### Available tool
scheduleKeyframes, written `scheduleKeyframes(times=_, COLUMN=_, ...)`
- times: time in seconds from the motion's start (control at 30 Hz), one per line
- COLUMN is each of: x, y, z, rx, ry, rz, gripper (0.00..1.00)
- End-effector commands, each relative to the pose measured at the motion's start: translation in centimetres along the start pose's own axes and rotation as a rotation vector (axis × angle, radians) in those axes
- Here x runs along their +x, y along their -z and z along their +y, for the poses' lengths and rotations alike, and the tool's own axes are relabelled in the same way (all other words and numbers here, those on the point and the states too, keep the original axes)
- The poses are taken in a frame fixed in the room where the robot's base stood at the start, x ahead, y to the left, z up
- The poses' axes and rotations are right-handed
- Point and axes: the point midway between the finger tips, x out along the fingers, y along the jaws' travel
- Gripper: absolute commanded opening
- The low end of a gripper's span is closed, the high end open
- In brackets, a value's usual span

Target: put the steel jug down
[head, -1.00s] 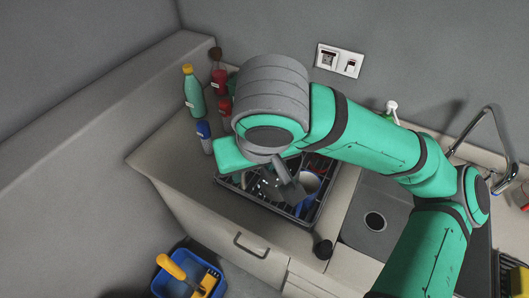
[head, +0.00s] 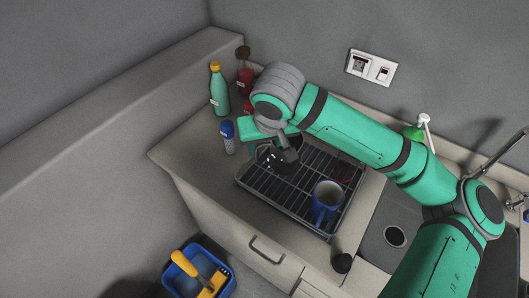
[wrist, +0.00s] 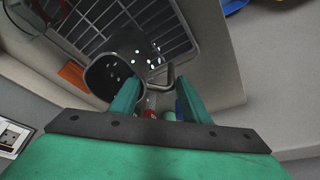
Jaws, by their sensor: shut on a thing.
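The steel jug (wrist: 122,55) looks dark grey with bright specks, and its round mouth faces the wrist camera. My gripper (wrist: 158,88) is shut on its bent metal handle (wrist: 166,78). In the head view the jug (head: 287,160) is partly hidden under my gripper (head: 284,147), at the back-left part of the dish rack (head: 268,202). The black wire rack also shows behind the jug in the wrist view (wrist: 88,25). I cannot tell whether the jug's base touches the rack.
A blue mug (head: 326,202) stands in the rack's front right. A green bottle (head: 218,92), a blue-capped bottle (head: 228,138) and a red bottle (head: 245,82) stand left of the rack. The sink (head: 392,215) is on the right. A blue bucket (head: 190,285) is below the counter.

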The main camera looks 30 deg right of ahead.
Motion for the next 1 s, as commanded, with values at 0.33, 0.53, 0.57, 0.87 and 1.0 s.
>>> scheduleKeyframes(times=0.33, x=3.3, y=0.3, z=0.4, rx=0.001, ry=-0.003, rz=-0.002, gripper=0.00)
scheduleKeyframes(times=0.53, x=5.0, y=-0.4, z=0.4, rx=0.001, ry=-0.001, rz=0.000, gripper=0.00)
scheduleKeyframes(times=0.57, x=5.0, y=-0.4, z=0.3, rx=0.001, ry=-0.001, rz=0.000, gripper=0.00)
scheduleKeyframes(times=0.87, x=5.2, y=-0.4, z=0.3, rx=0.001, ry=0.000, rz=0.000, gripper=0.00)
scheduleKeyframes(times=1.0, x=5.5, y=-0.6, z=0.3, rx=0.001, ry=0.000, rz=0.001, gripper=0.00)
